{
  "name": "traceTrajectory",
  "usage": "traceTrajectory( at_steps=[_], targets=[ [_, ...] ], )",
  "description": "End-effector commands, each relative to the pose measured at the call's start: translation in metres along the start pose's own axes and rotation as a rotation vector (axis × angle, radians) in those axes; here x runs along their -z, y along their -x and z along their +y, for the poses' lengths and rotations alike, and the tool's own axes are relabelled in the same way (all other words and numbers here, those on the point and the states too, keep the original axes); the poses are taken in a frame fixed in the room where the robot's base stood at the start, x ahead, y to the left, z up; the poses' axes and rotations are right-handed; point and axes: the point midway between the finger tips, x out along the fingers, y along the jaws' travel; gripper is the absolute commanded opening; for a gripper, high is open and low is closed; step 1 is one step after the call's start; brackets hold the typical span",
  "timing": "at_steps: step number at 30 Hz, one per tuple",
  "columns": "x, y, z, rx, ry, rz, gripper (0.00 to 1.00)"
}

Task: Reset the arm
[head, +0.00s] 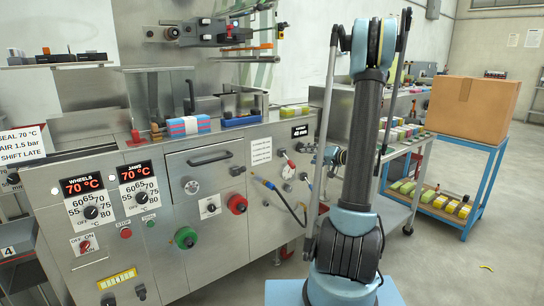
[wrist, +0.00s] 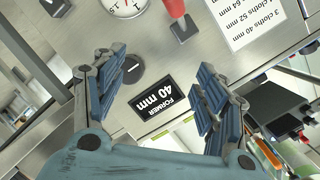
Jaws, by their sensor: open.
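My arm (head: 368,120) stands upright in the middle of the head view, in front of the machine's right end. Its upper part folds over beyond the column, and the gripper is largely hidden there. In the wrist view my gripper (wrist: 162,68) is open, its two blue-padded fingers wide apart with nothing between them. The sign also shows in the head view (head: 300,131), just left of my arm.
The wrapping machine (head: 235,165) fills the left, with knobs and a hanging hose (head: 283,198). A pink and blue cloth stack (head: 190,126) lies on its top. Right of my arm are a table with colored packs (head: 402,133) and a blue rack bearing a cardboard box (head: 466,108). Floor (head: 500,245) at right is mostly clear.

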Motion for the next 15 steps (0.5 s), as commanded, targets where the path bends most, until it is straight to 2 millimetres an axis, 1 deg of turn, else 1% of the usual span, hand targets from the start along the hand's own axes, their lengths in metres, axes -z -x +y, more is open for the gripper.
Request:
traceTrajectory(
  at_steps=[1, 3, 8, 15],
  targets=[
    [-0.007, 0.001, -0.011, -0.014, 0.004, -0.029, 0.66],
    [-0.017, 0.003, -0.023, -0.036, 0.007, -0.070, 0.66],
    [-0.040, 0.011, -0.048, -0.089, 0.016, -0.160, 0.66],
    [-0.080, 0.031, -0.079, -0.178, 0.031, -0.287, 0.66]
  ],
)
